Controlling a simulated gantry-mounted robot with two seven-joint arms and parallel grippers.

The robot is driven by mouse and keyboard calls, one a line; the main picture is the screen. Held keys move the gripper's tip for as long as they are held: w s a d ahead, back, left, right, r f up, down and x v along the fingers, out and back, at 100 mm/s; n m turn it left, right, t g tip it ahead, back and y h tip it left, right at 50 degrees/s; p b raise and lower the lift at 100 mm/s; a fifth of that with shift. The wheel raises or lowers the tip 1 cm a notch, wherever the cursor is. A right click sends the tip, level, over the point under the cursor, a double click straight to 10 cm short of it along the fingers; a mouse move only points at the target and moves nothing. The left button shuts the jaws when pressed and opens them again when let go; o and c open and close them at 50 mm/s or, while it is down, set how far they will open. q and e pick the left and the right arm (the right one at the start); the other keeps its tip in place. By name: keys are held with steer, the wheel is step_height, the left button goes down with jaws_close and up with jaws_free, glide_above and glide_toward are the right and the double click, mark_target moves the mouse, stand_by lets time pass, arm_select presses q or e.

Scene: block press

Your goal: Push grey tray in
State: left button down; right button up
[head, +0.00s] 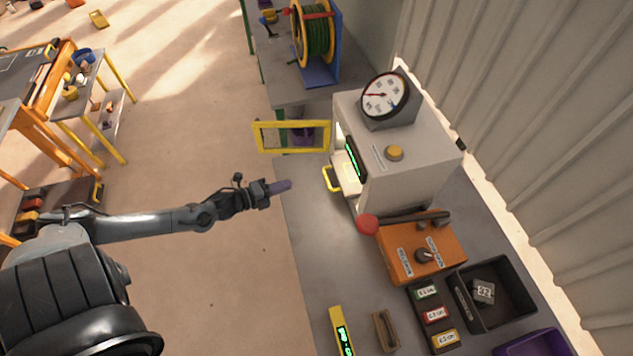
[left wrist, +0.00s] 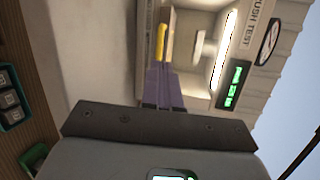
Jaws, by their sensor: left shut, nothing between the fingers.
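The white press (head: 405,150) stands on the grey bench with its yellow-framed door (head: 291,137) swung open. A yellow handle (head: 329,179) sticks out at its lit opening, at the front of the tray; the tray's grey surface is hard to make out. My left gripper (head: 284,186) is shut and empty, left of the handle, with a gap between them in the head view. In the left wrist view the purple-grey fingers (left wrist: 163,85) point at the opening, just below the yellow handle (left wrist: 160,42) in the picture. My right gripper is not in view.
An orange control box (head: 415,250) with a red-knobbed lever (head: 367,224) stands beside the press. A black bin (head: 505,290) holding a block, coloured blocks (head: 434,314) and a yellow device with green digits (head: 341,332) lie nearer. The floor left of the bench is free.

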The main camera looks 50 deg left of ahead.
arm_select(q)
steer(key=w+d+f+g+h, duration=0.2)
steer(key=w, duration=0.1)
steer(key=w+d+f+m+g+b, duration=0.1)
steer(key=w, duration=0.1)
steer(key=shift+w+d+h, duration=0.25)
steer(key=shift+d+h, duration=0.05)
steer(key=shift+h, duration=0.1)
steer(key=shift+w+d+r, duration=0.1)
steer(key=shift+w+d, duration=0.2)
steer(key=shift+w, duration=0.2)
steer(key=shift+w+d+r, duration=0.1)
steer(key=shift+w+d, duration=0.15)
steer(key=shift+w, duration=0.25)
steer(key=shift+w+d, duration=0.45)
steer(key=shift+w, duration=0.4)
